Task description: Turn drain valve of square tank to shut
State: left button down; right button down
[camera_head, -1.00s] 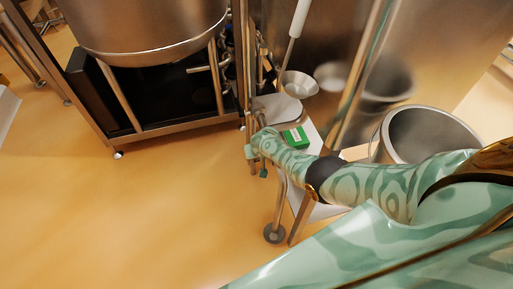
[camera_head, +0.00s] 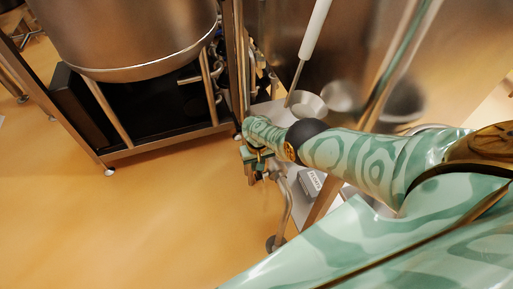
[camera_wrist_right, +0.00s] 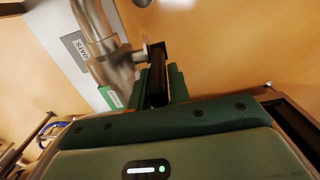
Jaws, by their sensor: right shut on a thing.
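The drain valve shows in the right wrist view as a steel pipe fitting (camera_wrist_right: 112,55) with a short stem and a dark lever handle (camera_wrist_right: 157,75). My right gripper (camera_wrist_right: 164,85) is shut on this handle, with its green fingers on either side of it. In the head view my right gripper (camera_head: 256,160) is beside the low stand, and it and my arm mostly hide the valve. A curved steel pipe (camera_head: 287,205) runs down below it. I cannot tell which vessel is the square tank. My left gripper is not in view.
A scoop with a white handle (camera_head: 314,30) stands behind. A round steel vessel (camera_head: 130,35) stands in a frame at left. Open floor (camera_head: 130,230) lies front left.

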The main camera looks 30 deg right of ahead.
jog(key=shift+w+d+r+g+b, duration=0.15)
jog(key=shift+w+g+b, duration=0.35)
jog(key=shift+b, duration=0.4)
jog(key=shift+w+r, duration=0.1)
jog(key=c, duration=1.5)
grip_release()
jog(key=shift+c, duration=0.2)
jog(key=shift+o, duration=1.2)
jog(key=shift+w, duration=0.1)
jog(key=shift+s+f, duration=0.25)
